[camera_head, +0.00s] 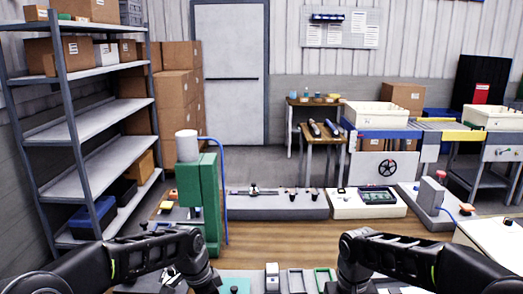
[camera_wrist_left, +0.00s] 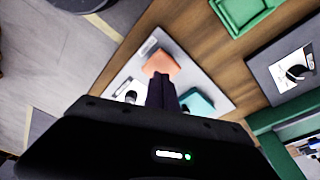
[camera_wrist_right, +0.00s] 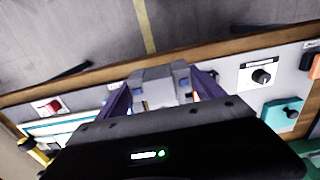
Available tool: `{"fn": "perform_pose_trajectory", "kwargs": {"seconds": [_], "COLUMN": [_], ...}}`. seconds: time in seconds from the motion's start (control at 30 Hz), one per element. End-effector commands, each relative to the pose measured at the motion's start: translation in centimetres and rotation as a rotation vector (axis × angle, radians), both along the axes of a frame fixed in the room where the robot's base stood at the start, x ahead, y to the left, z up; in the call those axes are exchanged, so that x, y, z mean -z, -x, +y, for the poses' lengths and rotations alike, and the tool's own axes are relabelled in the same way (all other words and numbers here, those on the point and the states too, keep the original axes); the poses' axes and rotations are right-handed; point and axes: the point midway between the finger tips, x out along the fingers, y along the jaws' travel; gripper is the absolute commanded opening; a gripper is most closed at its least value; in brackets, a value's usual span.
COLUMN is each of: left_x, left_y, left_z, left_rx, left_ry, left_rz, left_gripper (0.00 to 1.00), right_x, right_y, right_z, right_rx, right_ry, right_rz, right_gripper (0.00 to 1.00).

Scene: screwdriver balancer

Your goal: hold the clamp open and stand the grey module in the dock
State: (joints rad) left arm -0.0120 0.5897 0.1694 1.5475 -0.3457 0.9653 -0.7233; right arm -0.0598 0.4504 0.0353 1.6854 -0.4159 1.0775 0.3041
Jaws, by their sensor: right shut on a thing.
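In the right wrist view, my right gripper (camera_wrist_right: 160,92) has its two purple fingers on either side of a light grey block, the grey module (camera_wrist_right: 158,88). The module is held above the bench. In the left wrist view, my left gripper (camera_wrist_left: 161,90) shows its dark fingers together with no gap visible. They point at a pale panel with an orange block (camera_wrist_left: 162,61) and a teal block (camera_wrist_left: 197,103). I cannot tell whether the fingers touch either one, or which part is the clamp. In the head view both hands are hidden; the dock cannot be made out with certainty.
A green press (camera_head: 199,200) with a white cylinder stands on the bench. Two small framed trays (camera_head: 296,281) lie at the front centre. The brown bench middle (camera_head: 290,245) is clear.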

Motion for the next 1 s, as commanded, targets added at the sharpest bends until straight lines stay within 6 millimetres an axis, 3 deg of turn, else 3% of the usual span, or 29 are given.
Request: {"fn": "perform_pose_trajectory", "kwargs": {"seconds": [1.0], "left_x": [2.5], "left_y": [0.0], "left_z": [0.0], "left_rx": [0.0], "left_ry": [0.0], "left_rz": [0.001], "left_gripper": [0.0], "right_x": [1.6], "right_y": [0.0], "right_z": [0.0], "right_rx": [0.0], "right_ry": [0.0], "right_rz": [-0.001], "right_gripper": [0.31]}}
